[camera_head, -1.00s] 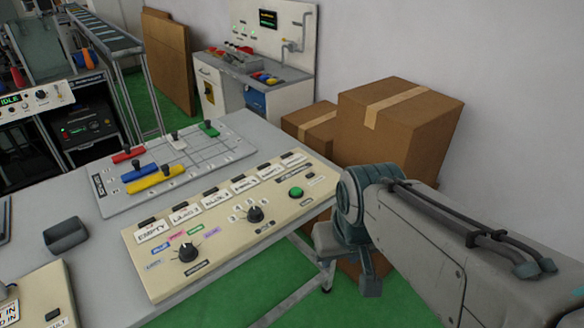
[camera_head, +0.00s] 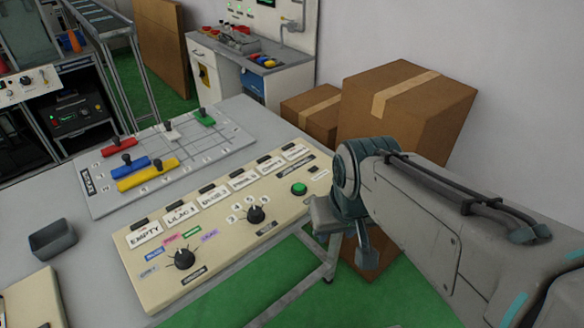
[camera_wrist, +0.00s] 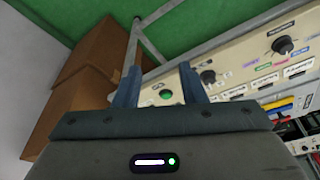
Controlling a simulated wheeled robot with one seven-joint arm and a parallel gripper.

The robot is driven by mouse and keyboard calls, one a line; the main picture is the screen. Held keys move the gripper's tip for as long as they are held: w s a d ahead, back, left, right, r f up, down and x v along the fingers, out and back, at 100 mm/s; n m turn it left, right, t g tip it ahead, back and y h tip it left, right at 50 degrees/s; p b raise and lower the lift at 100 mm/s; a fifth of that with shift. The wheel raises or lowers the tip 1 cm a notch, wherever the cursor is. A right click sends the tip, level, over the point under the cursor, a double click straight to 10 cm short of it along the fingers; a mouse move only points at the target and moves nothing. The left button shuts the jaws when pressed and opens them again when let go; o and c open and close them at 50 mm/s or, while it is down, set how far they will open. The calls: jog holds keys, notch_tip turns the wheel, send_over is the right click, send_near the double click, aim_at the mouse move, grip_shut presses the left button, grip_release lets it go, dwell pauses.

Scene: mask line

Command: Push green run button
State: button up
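The green run button (camera_head: 299,188) is a round green knob near the right end of the beige control panel (camera_head: 160,290). It also shows in the wrist view (camera_wrist: 166,96), between my two fingers in the picture. My gripper (camera_wrist: 159,67) is open and empty, with its two blue-grey fingers apart. In the head view my wrist is just right of the panel's right end, close to the button. I see no contact with the button. The small label below the button is too small to read.
Two black knobs (camera_head: 256,214) (camera_head: 183,258) and a row of labels sit on the panel. Behind it is a grid board (camera_head: 215,150) with coloured sliders. Cardboard boxes (camera_head: 405,110) stand behind my arm. A small grey tray (camera_head: 52,238) is at left.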

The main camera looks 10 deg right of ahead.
grip_shut()
dwell(1.4)
